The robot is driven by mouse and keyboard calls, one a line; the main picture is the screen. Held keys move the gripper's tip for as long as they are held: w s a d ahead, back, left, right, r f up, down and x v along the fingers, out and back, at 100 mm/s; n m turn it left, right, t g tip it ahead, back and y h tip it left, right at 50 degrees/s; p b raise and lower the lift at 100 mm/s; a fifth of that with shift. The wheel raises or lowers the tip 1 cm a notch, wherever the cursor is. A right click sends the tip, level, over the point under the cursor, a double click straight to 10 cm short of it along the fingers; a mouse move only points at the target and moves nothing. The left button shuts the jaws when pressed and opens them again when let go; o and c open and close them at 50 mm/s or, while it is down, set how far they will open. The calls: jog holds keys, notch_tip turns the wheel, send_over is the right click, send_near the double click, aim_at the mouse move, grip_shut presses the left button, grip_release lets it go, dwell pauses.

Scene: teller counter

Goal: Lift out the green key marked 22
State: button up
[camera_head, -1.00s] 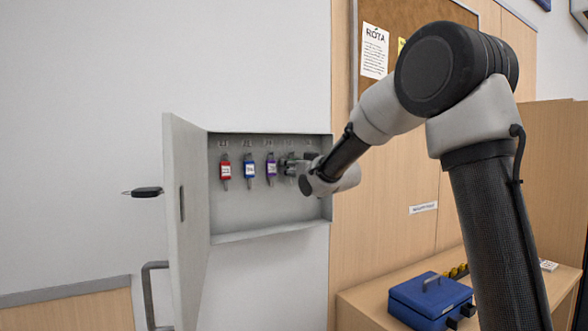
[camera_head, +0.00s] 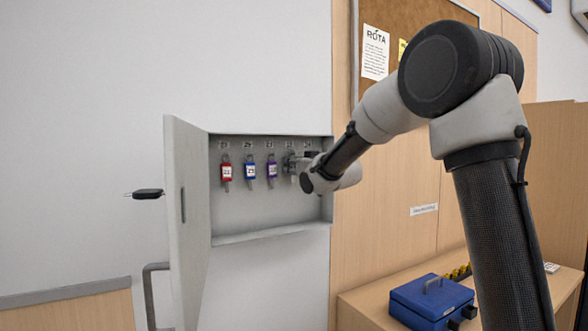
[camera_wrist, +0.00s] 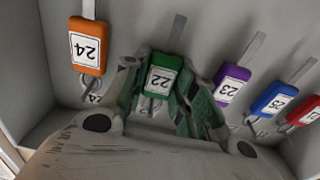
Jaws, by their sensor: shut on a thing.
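The green key tag marked 22 (camera_wrist: 160,79) hangs in the wall key cabinet (camera_head: 270,238), between the orange tag 24 (camera_wrist: 88,46) and the purple tag 23 (camera_wrist: 232,84) in the wrist view. My gripper (camera_wrist: 172,105) is shut on the green tag, with a finger on each side of it. A strip still runs up from the tag toward the cabinet back.
A blue tag (camera_head: 249,171) and a red tag (camera_head: 227,172) hang farther left. The cabinet door (camera_head: 188,220) stands open on the left. The right cabinet wall is close to my gripper. A blue cash box (camera_head: 430,298) sits on the counter below.

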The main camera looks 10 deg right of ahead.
jog(key=shift+s+r, duration=0.1)
dwell(0.3)
jog(key=v, duration=0.8)
jog(key=shift+s, duration=0.4)
dwell(1.0)
jog(key=shift+d, duration=0.15)
